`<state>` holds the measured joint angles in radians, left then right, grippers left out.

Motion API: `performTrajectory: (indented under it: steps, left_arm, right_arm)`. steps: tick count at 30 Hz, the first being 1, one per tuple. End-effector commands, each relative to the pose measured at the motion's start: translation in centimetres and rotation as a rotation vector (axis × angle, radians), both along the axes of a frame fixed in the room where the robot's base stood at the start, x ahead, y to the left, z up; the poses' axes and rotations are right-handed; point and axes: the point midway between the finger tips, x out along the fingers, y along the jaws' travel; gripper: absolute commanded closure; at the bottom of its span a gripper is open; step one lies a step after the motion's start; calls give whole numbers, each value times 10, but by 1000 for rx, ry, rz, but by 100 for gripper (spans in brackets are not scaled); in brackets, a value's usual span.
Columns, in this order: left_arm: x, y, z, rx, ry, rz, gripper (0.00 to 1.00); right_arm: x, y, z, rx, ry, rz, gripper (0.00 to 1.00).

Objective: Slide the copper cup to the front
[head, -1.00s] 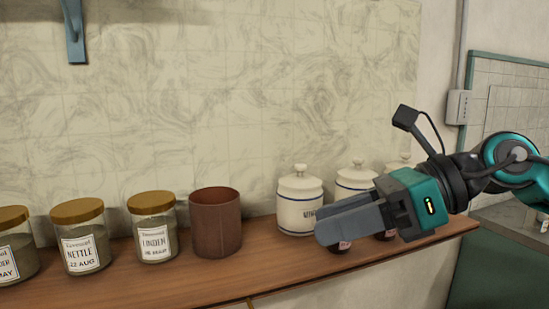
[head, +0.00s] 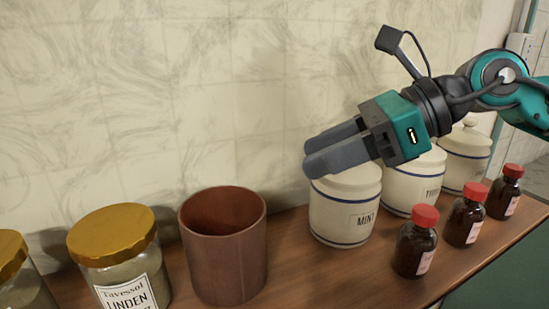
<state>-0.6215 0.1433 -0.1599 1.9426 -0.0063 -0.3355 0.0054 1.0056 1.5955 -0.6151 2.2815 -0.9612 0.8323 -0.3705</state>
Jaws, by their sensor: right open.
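The copper cup (head: 226,262) is a reddish-brown, open-topped cylinder in the head view. It stands upright on the wooden shelf, left of centre, between a gold-lidded jar and a white canister. My right gripper (head: 308,158) comes in from the right and points left. It is open and empty, above and to the right of the cup, in front of the upper part of the MINT canister. It appears apart from the cup. My left gripper does not show.
The LINDEN jar (head: 122,262) stands close left of the cup. The MINT canister (head: 344,215) and two more white canisters stand to the right. Red-capped brown bottles (head: 415,245) stand in front of them. A bare strip of shelf (head: 300,280) lies right of the cup.

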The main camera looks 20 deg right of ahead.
Motion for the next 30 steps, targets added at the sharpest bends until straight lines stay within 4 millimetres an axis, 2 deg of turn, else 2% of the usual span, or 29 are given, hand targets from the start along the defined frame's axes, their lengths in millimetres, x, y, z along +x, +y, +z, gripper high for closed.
performTrajectory:
  steps: [5, 21, 30]
  left_arm:
    - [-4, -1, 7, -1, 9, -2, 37]
    - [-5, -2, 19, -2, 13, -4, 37]
    - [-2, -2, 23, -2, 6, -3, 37]
  right_arm:
    - [9, 18, -7, 5, 0, 8, 55]
    - [47, 79, -48, 4, -1, 5, 55]
    - [56, 92, -58, 2, -2, 1, 55]
